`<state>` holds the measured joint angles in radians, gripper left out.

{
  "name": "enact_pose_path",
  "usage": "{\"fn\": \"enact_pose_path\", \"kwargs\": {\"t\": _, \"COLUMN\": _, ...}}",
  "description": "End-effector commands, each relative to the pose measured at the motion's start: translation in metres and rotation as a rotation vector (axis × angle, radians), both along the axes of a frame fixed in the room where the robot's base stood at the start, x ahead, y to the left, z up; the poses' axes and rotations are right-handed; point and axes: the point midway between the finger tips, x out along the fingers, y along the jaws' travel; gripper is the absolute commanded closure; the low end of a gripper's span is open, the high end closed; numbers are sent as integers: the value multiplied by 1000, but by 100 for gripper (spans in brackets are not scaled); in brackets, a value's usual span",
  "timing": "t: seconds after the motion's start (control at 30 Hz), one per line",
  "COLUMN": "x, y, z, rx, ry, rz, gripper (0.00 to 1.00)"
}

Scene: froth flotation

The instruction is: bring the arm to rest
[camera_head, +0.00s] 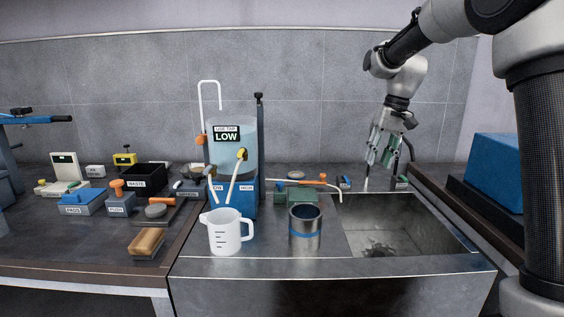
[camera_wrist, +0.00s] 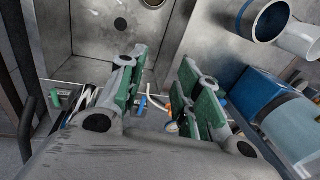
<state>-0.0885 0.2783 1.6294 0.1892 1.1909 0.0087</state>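My gripper (camera_head: 381,158) hangs at the end of my arm above the back edge of the metal sink (camera_head: 437,233), pointing downward. In the wrist view, its two green-padded fingers (camera_wrist: 163,93) stand apart with a gap between them. Nothing is held between the fingers. The sink basin shows below and beyond the fingers in the wrist view, with its drain at the top.
A metal can with a blue band (camera_head: 305,229) and a white measuring jug (camera_head: 225,232) stand left of the sink. Behind them is a clear tank (camera_head: 232,152) marked LOW on a blue base. A wooden-topped brush (camera_head: 147,242) and several small items lie on the left bench.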

Motion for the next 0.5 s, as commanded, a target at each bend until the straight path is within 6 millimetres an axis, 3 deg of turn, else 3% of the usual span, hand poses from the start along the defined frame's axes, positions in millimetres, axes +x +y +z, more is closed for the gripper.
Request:
{"fn": "enact_pose_path", "kwargs": {"t": 0.27, "x": -54, "y": -19, "z": 31, "rx": -25, "ry": -59, "rz": -9, "gripper": 66}}
{"fn": "enact_pose_path", "kwargs": {"t": 0.37, "x": -86, "y": -29, "z": 42, "rx": -40, "ry": -89, "rz": -15, "gripper": 66}}
{"fn": "enact_pose_path", "kwargs": {"t": 0.5, "x": -149, "y": -47, "z": 55, "rx": -70, "ry": -152, "rz": -26, "gripper": 66}}
